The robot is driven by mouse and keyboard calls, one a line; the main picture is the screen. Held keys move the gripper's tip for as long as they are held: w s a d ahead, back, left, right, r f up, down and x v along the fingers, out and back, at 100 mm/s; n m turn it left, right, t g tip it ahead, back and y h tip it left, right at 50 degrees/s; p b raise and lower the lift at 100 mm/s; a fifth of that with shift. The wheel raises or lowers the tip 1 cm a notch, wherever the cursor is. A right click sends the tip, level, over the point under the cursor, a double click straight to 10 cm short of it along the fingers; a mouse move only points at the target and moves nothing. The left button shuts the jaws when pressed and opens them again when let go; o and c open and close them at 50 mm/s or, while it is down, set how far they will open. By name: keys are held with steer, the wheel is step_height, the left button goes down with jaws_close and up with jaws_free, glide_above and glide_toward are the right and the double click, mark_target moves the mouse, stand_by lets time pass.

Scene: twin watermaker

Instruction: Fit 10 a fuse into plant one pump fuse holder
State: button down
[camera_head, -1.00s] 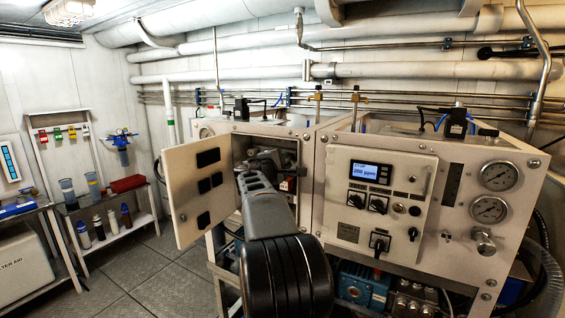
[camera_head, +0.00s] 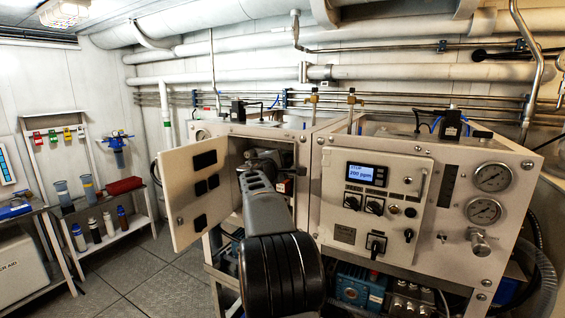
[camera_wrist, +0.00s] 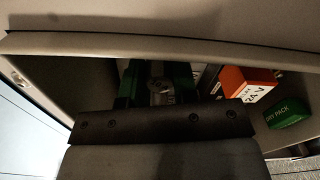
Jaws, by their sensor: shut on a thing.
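The open left cabinet (camera_head: 229,134) has its door (camera_head: 195,190) swung out to the left. My gripper (camera_head: 264,165) reaches inside it, with my arm hiding much of the interior. In the wrist view, the dark gripper body (camera_wrist: 160,125) fills the lower middle and hides the fingertips. A small greyish piece (camera_wrist: 160,92) shows just beyond it, between two green blocks (camera_wrist: 184,80). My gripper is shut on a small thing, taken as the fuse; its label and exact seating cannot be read. I cannot tell whether the green blocks are the pump fuse holder.
An orange 24 V relay (camera_wrist: 248,84) and a green dry pack (camera_wrist: 289,112) sit right of my gripper. The cabinet's pale edge (camera_wrist: 150,43) crosses close above it. A closed control panel (camera_head: 375,205) stands on the right. Shelves with bottles (camera_head: 105,225) are far left.

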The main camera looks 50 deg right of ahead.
steer(key=c, duration=0.8)
jaws_free()
steer(key=b+v, duration=0.4)
steer(key=v, duration=0.9)
steer(key=shift+a, duration=0.35)
